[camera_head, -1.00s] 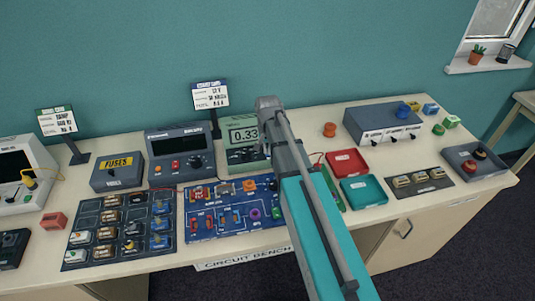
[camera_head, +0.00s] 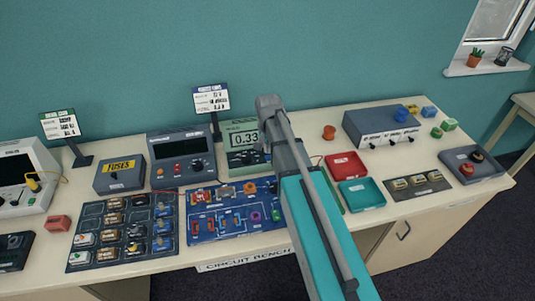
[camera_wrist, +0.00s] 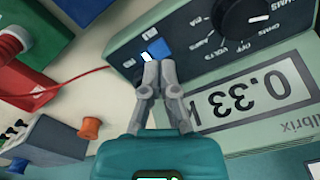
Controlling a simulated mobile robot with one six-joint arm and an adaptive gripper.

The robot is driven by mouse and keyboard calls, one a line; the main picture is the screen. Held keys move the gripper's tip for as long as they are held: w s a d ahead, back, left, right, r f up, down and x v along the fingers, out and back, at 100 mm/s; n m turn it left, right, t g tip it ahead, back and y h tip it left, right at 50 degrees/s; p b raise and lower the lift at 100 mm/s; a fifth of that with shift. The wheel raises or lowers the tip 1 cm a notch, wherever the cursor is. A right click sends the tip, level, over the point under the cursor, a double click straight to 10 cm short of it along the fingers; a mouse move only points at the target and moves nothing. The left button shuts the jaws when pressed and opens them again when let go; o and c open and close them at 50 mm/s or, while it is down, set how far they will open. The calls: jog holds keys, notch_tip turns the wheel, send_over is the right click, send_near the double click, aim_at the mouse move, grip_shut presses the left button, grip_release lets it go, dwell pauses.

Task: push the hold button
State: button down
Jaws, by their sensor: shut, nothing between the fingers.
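The meter, a pale green and dark case, lies upside down at the right of the wrist view (camera_wrist: 290,60). Its display (camera_wrist: 250,98) reads 0.33 and a black dial sits above it. A small blue button (camera_wrist: 159,48) is on the meter's dark panel, with a white patch beside it. I cannot read a label on it. My gripper (camera_wrist: 160,66) is shut and empty, its fingertips just below the button in the picture. I cannot tell whether they touch it. In the head view the meter (camera_head: 243,138) is partly hidden by my arm, and the gripper is hidden.
A red tray (camera_head: 345,164), a teal tray (camera_head: 362,194) and an orange knob (camera_head: 329,132) stand right of my arm. A blue circuit board (camera_head: 225,228) lies in front of the meter. A red wire (camera_wrist: 70,80) runs near the fingers.

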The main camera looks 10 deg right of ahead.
aim_at(268, 157)
notch_tip(268, 157, up, 8)
jog(key=p, duration=0.7)
jog(key=shift+f, duration=0.2)
dwell(0.6)
jog(key=s+f+n+b, duration=0.2)
jog(key=s+n, duration=0.4)
jog(key=s, duration=1)
jog(key=shift+f, duration=0.15)
dwell(0.5)
